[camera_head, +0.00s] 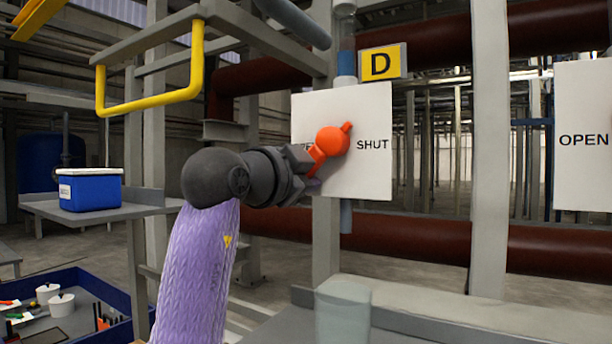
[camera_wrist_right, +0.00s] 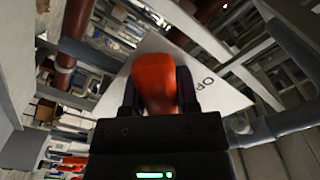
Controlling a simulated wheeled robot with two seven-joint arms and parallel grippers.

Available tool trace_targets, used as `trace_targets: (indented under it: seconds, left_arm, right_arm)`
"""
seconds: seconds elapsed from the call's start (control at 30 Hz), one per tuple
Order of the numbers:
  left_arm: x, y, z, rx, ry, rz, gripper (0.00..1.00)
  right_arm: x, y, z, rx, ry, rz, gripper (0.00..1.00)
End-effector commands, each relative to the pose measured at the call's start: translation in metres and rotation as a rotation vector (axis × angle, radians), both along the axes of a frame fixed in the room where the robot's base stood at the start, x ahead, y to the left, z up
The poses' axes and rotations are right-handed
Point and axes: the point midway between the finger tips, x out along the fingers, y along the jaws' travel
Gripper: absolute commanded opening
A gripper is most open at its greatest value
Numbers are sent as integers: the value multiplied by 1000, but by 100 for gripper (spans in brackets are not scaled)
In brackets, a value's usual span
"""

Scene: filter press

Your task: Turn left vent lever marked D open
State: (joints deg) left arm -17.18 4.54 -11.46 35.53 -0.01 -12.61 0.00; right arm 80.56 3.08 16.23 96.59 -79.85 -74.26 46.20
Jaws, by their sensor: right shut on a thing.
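The orange vent lever (camera_head: 332,141) sits on a white plate (camera_head: 364,182) under a yellow sign marked D (camera_head: 380,65). Its handle slants down and left from the round hub, and a short tab points up and right. SHUT is printed right of the hub; the lettering on the left is mostly hidden. My right gripper (camera_head: 313,162) comes from the left and is shut on the handle. In the right wrist view the orange handle (camera_wrist_right: 155,84) lies between both fingers, with the letters OP on the plate behind. My left gripper is in neither view.
A second white plate reading OPEN (camera_head: 584,140) is at the far right. A yellow rail (camera_head: 150,104) hangs at upper left. A blue box (camera_head: 90,192) stands on a left shelf. A grey post (camera_head: 325,240) runs behind the lever plate.

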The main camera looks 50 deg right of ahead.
Motion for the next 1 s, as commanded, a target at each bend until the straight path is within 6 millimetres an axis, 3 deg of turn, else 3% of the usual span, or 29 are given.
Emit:
trace_targets:
  seconds: [0.13, 0.17, 0.3, 0.33, 0.67, 1.0]
  left_arm:
    - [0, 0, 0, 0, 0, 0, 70]
    - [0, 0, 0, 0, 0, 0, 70]
    - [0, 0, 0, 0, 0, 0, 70]
    - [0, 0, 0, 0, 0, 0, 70]
    - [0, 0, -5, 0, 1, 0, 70]
    - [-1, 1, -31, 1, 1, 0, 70]
  right_arm:
    - [0, 0, 1, -3, -5, 2, 0]
    - [0, 0, 1, -3, -5, 2, 40]
    - [0, 0, 1, -2, -4, 1, 70]
    - [0, 0, 1, -2, -4, 1, 74]
    - [0, 8, -1, -3, -2, 3, 74]
    - [-6, 86, -2, -2, -3, 5, 74]
